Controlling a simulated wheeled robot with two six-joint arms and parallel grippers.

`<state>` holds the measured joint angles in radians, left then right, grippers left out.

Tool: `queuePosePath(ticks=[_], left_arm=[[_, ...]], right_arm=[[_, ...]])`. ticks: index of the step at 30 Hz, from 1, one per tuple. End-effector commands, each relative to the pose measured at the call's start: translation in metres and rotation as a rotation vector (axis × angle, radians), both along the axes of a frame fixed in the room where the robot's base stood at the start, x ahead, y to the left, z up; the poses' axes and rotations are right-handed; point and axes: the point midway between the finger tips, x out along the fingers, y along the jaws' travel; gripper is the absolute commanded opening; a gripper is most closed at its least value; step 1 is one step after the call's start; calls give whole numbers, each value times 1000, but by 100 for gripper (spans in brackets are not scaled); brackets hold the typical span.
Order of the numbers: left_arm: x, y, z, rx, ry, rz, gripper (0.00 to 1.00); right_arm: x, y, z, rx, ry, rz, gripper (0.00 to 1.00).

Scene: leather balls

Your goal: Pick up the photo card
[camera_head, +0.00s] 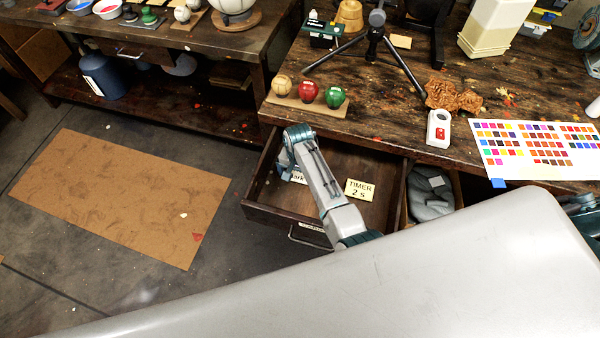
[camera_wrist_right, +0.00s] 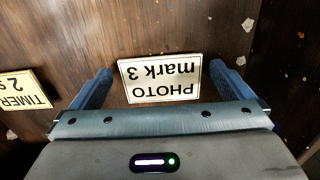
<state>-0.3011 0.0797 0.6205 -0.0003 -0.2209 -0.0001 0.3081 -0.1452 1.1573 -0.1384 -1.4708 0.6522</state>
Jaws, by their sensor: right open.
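The photo card is a small cream card with a dark border, reading "PHOTO mark 3". It lies flat on the drawer floor, upside down in the right wrist view (camera_wrist_right: 160,80). In the head view only part of the card (camera_head: 298,178) shows beside my right arm. My right gripper (camera_wrist_right: 160,70) is open, its two blue fingers on either side of the card with gaps to both. I cannot tell how far above the drawer floor the fingertips are. In the head view my right gripper (camera_head: 284,165) points down into the drawer. My left gripper is not in view.
The open wooden drawer (camera_head: 262,213) has low walls around the card. A yellow "TIMER 2 s" card (camera_head: 360,190) lies right of it, also in the right wrist view (camera_wrist_right: 22,90). The workbench (camera_head: 400,125) above holds three balls, a tripod and a colour chart (camera_head: 535,145).

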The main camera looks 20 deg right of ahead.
Motion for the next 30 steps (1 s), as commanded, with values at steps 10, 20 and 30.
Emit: queuePosePath(ticks=[10, 20, 30], left_arm=[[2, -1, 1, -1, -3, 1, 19], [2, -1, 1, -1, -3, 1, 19], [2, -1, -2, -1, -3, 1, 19]], right_arm=[[0, 0, -7, 0, -1, -1, 98], [0, 0, -7, -1, -1, -1, 59], [1, 0, 5, 0, -4, -1, 59]])
